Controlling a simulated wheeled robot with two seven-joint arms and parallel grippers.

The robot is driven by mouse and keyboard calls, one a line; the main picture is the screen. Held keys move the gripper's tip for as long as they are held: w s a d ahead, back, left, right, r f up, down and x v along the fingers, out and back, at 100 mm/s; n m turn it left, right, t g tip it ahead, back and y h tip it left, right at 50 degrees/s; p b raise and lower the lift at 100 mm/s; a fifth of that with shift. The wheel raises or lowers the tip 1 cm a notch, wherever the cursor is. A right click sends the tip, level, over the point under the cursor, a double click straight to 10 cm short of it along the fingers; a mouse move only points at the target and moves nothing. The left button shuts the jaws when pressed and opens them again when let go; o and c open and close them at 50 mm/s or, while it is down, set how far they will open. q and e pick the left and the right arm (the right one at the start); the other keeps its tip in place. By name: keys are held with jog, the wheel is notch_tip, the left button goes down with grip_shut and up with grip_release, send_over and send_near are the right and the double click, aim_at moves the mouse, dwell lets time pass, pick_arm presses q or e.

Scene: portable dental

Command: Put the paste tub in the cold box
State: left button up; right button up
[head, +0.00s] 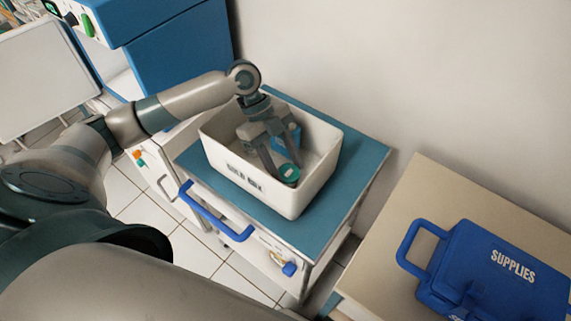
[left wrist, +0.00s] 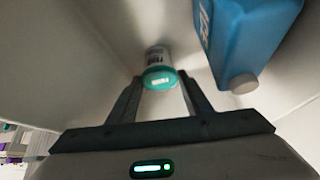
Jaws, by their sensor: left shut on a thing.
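The cold box (head: 225,168) is an open white bin with dark lettering on its front. It stands on the teal top of a cart. My left gripper (head: 280,172) reaches down inside it and is shut on the paste tub (head: 289,173), a small white tub with a teal lid. The left wrist view shows the tub (left wrist: 159,78) between the fingertips, inside the white walls. Whether it touches the box floor is hard to tell. My right gripper is not in view.
A blue ice bottle (left wrist: 243,40) with a pale cap is inside the box, beside the tub; it also shows in the head view (head: 288,137). The cart (head: 350,175) has a blue handle. A blue supplies case (head: 490,270) lies on a beige surface at right.

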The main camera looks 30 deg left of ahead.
pick_arm(q)
jog(key=o, duration=1.1)
jog(key=shift+f, duration=0.1)
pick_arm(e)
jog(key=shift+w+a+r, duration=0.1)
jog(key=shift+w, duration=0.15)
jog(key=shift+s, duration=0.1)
pick_arm(q)
jog(key=shift+w+a+r, duration=0.1)
jog(key=shift+a+r, duration=0.15)
jog(key=shift+r, duration=0.1)
jog(key=b+v, duration=0.2)
jog(key=v, duration=0.9)
jog(key=shift+r+b, duration=0.25)
jog(key=shift+b, duration=0.05)
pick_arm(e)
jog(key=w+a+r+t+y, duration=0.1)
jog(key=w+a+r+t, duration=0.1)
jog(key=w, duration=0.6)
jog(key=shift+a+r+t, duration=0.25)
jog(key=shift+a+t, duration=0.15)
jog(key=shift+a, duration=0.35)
